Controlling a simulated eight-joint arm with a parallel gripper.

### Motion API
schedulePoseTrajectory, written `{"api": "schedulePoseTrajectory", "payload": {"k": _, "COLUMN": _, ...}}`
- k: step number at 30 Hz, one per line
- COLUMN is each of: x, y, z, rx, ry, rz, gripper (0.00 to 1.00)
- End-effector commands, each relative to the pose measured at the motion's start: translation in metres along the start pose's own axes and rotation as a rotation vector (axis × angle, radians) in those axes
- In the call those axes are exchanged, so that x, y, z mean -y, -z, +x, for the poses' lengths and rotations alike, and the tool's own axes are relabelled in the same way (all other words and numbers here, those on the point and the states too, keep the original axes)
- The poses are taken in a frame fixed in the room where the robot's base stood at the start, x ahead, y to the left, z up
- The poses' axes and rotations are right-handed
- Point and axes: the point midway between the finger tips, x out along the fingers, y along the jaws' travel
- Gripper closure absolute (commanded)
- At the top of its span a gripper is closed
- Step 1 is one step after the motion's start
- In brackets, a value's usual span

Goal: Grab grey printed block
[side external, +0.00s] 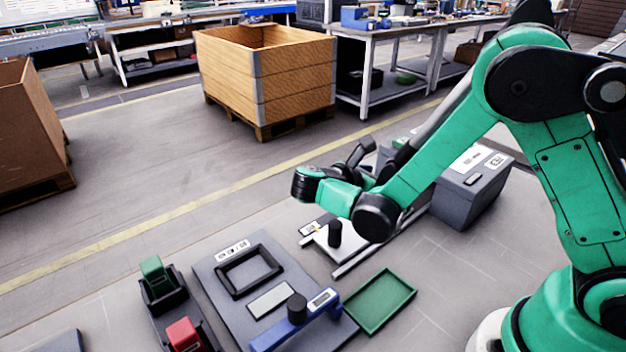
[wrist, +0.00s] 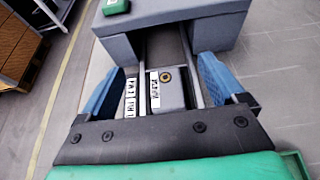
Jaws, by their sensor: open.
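A small grey block (wrist: 172,92) with a white printed label and a brass-ringed hole shows in the middle of the wrist view, between two rails. A second white printed strip (wrist: 131,96) lies just left of it. My gripper (wrist: 162,68) is open. Its two blue fingers stand apart on either side of the block in that picture, with visible gaps. I cannot tell how far above the block they are. In the side view, my fingers are hard to make out behind the wrist, and I cannot clearly pick out the block.
A large grey housing (wrist: 170,22) spans the rails, with a green piece (wrist: 116,6) on top; the housing also shows in the side view (side external: 470,200). A green tray (side external: 380,302), a grey board (side external: 220,280) and a blue-handled tool (side external: 300,325) lie in front. A wooden crate (side external: 265,75) stands behind.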

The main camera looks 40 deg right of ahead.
Motion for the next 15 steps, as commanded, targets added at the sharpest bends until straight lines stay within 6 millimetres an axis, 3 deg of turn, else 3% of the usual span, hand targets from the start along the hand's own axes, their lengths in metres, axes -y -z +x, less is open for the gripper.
{"api": "schedulePoseTrajectory", "payload": {"k": 7, "x": 0.0, "y": 0.015, "z": 0.006, "rx": -0.001, "ry": 0.0, "rz": 0.002, "gripper": 0.11}}
{"api": "schedulePoseTrajectory", "payload": {"k": 13, "x": 0.0, "y": 0.04, "z": 0.017, "rx": -0.002, "ry": 0.0, "rz": 0.002, "gripper": 0.11}}
{"api": "schedulePoseTrajectory", "payload": {"k": 15, "x": 0.0, "y": 0.038, "z": 0.03, "rx": -0.002, "ry": 0.004, "rz": 0.006, "gripper": 0.11}}
